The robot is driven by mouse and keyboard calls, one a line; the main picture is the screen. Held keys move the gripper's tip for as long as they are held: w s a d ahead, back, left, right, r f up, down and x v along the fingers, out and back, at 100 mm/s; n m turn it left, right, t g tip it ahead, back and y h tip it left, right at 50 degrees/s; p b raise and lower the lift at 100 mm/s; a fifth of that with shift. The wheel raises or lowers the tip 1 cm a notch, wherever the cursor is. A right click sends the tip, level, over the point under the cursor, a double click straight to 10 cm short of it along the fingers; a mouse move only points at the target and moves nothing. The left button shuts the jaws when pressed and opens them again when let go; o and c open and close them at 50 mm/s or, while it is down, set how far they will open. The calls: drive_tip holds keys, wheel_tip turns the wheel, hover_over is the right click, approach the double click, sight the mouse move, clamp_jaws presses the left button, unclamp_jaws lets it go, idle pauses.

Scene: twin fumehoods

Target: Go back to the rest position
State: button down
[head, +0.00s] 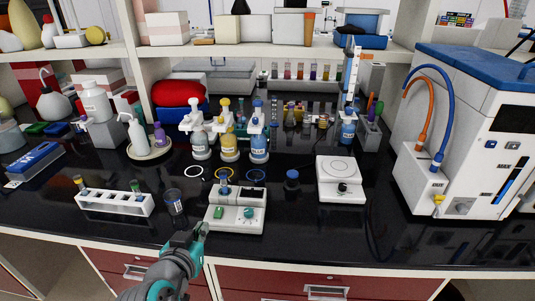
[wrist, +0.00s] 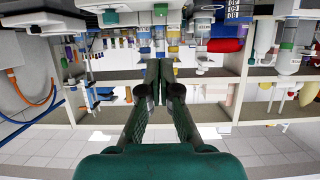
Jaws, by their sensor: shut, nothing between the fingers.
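My gripper (head: 192,236) is teal and hangs at the front edge of the black bench in the head view, below the beaker and left of the white device. In the wrist view, which is upside down, its two dark green fingers (wrist: 160,72) lie together with nothing between them. My gripper holds nothing and appears apart from the things on the bench. The finger tips are small and hard to see in the head view.
A glass beaker (head: 174,202) and a white device (head: 236,212) stand close to my gripper. A white tube rack (head: 115,203) is at left, a white hotplate (head: 341,178) at right. Dispenser bottles (head: 228,147) stand behind. A large blue-topped machine (head: 470,130) fills the right. Bare bench (head: 310,237) lies right of the device.

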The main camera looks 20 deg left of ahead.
drive_tip(key=shift+n+y, duration=0.3)
drive_tip(key=shift+n, duration=0.5)
drive_tip(key=d+f, duration=0.8)
drive_tip(key=w+d+f, duration=0.1)
drive_tip(key=d+f, duration=0.3)
drive_tip(key=d, duration=0.1)
drive_tip(key=shift+w+d+f, duration=0.1)
drive_tip(key=shift+f, duration=0.3)
drive_tip(key=s+d+f, duration=0.5)
drive_tip(key=s+d, duration=0.2)
drive_tip(key=d, duration=0.4)
drive_tip(key=s+d+f, duration=0.6)
drive_tip(key=s+d, duration=0.1)
drive_tip(key=d, duration=0.4)
drive_tip(key=s+d+r+m+h, duration=0.1)
drive_tip(key=s+d+r, duration=0.2)
drive_tip(key=s, duration=0.4)
drive_tip(key=s+d+r+m+t+h, duration=0.1)
drive_tip(key=s+d+r, duration=0.2)
drive_tip(key=s, duration=0.3)
drive_tip(key=s+d+r+m+h, duration=0.1)
drive_tip(key=s+d+r+m, duration=0.1)
drive_tip(key=s+d, duration=0.3)
drive_tip(key=s+r, duration=0.1)
drive_tip(key=s, duration=0.1)
drive_tip(key=shift+s+d+r+t+h, duration=0.15)
drive_tip(key=shift+s+d+t+h, duration=0.15)
drive_tip(key=shift+d, duration=0.05)
